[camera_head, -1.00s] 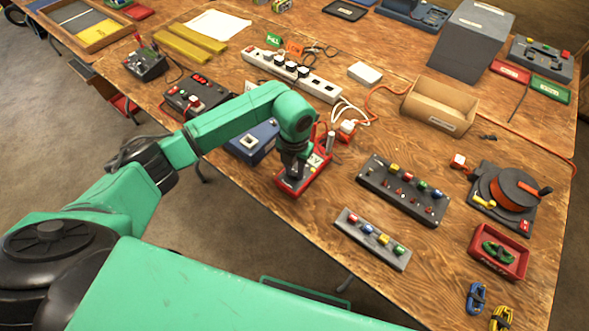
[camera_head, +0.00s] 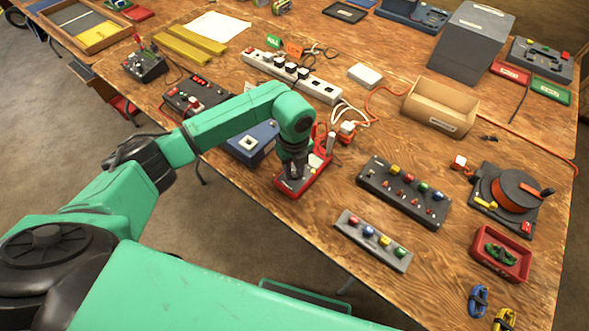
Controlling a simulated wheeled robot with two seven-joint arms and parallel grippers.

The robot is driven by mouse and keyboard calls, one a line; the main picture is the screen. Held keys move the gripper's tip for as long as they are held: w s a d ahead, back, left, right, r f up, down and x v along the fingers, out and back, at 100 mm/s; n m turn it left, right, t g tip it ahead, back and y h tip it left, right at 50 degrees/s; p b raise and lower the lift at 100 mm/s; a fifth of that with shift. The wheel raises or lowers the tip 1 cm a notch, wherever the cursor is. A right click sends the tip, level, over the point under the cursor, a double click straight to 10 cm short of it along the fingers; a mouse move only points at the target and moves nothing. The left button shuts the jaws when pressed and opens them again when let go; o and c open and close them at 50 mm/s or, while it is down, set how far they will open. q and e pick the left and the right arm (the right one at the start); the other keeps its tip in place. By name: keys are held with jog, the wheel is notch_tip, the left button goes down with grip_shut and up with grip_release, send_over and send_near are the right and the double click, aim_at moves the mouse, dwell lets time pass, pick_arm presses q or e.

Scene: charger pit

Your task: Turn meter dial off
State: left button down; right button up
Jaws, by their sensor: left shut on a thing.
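The red meter (camera_head: 289,190) lies on the wooden table near its front edge, in the middle of the view. My left gripper (camera_head: 293,176) points down onto the meter's face from above, at the end of my green arm. It is shut on the meter's dial, which the fingers and wrist hide, so the dial's setting cannot be read. Part of the meter's face shows pale to the right of the gripper. My right gripper is not in view.
A blue box (camera_head: 250,145) stands just left of the meter. A white power strip (camera_head: 325,92) and red and white cables lie behind it. Grey panels with coloured knobs (camera_head: 372,240) stand to the right. Bare wood lies in front of the open cardboard box (camera_head: 440,104).

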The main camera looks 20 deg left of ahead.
aim_at(294, 175)
pick_arm(q)
jog(key=n, duration=0.4)
jog(key=shift+n, duration=0.4)
dwell(0.4)
jog(key=c, duration=0.6)
grip_release()
notch_tip(294, 175, up, 15)
jog(key=b, duration=0.1)
jog(key=shift+f, duration=0.2)
